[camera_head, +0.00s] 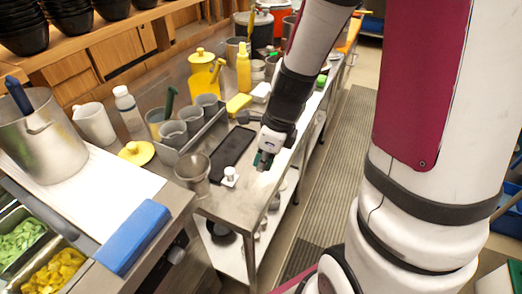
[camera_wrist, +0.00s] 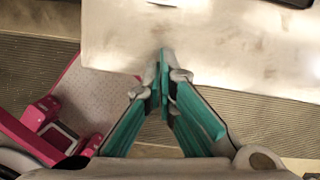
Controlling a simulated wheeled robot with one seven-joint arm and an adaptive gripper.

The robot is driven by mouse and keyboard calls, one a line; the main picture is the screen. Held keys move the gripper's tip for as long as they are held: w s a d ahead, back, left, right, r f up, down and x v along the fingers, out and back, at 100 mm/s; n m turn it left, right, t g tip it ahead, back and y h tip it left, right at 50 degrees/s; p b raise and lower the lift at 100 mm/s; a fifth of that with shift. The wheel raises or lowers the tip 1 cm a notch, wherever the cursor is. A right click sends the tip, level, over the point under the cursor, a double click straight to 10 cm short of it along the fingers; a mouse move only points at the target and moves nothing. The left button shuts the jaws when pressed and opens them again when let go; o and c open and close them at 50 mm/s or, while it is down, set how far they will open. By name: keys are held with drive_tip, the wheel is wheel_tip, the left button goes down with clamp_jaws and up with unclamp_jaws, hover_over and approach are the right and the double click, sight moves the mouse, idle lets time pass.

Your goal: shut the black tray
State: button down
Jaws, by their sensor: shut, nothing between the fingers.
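A flat, dark rectangular thing (camera_head: 232,158), which looks like the black tray, lies on the metal table (camera_head: 262,186) in the head view. I cannot tell whether it has a lid or is open. My gripper (camera_head: 263,160) is to the right of it, near the table's right edge, apart from it. In the wrist view my gripper (camera_wrist: 163,72) has its teal fingers together at the tips with nothing between them. It points at the table's pale top (camera_wrist: 215,45) near its edge. A dark edge at the top right there is too cropped to identify.
A metal cup (camera_head: 193,172) and a small white-capped container (camera_head: 230,177) stand near the dark thing. A rack of grey cups (camera_head: 190,132) is behind left. A blue block (camera_head: 134,236) lies on the left counter. The matted aisle (camera_head: 330,170) is clear.

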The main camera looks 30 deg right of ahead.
drive_tip(key=b+x, duration=0.1)
drive_tip(key=x, duration=0.3)
drive_tip(key=shift+w+a+f, duration=0.3)
drive_tip(key=shift+w+a, duration=0.45)
drive_tip(key=shift+a, duration=0.05)
drive_tip(key=shift+w+a+f, duration=0.1)
drive_tip(key=shift+w+a, duration=0.55)
drive_tip(key=shift+w, duration=0.05)
drive_tip(key=p, duration=0.2)
hover_over(215, 173)
drive_tip(key=d, duration=0.1)
drive_tip(key=shift+s, duration=0.4)
